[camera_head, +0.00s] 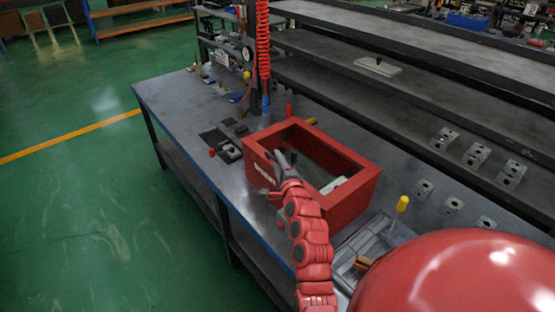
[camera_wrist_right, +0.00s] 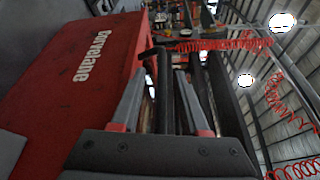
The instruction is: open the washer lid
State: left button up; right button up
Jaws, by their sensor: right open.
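The washer is a red box (camera_head: 352,207) on the grey workbench, with white lettering on its front. Its top shows a wide red frame around a dark middle, with a pale object (camera_head: 333,185) visible inside. I cannot tell whether a see-through lid covers it. My right gripper (camera_head: 284,158) is at the front side of the box near its top edge. In the right wrist view the red front (camera_wrist_right: 85,70) fills the left, and my right gripper (camera_wrist_right: 165,92) is open with a dark bar between its fingers. Contact is unclear. My left gripper is out of view.
A grey tray (camera_head: 352,255) and a yellow-handled tool (camera_head: 402,204) are right of the box. Small dark parts (camera_head: 229,151) lie to its left. A coiled red hose (camera_head: 263,45) hangs behind. Metal blocks (camera_head: 476,155) stand at the right.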

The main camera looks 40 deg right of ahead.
jog(key=shift+w+d, duration=0.1)
jog(key=shift+w, duration=0.15)
grip_shut()
dwell(1.4)
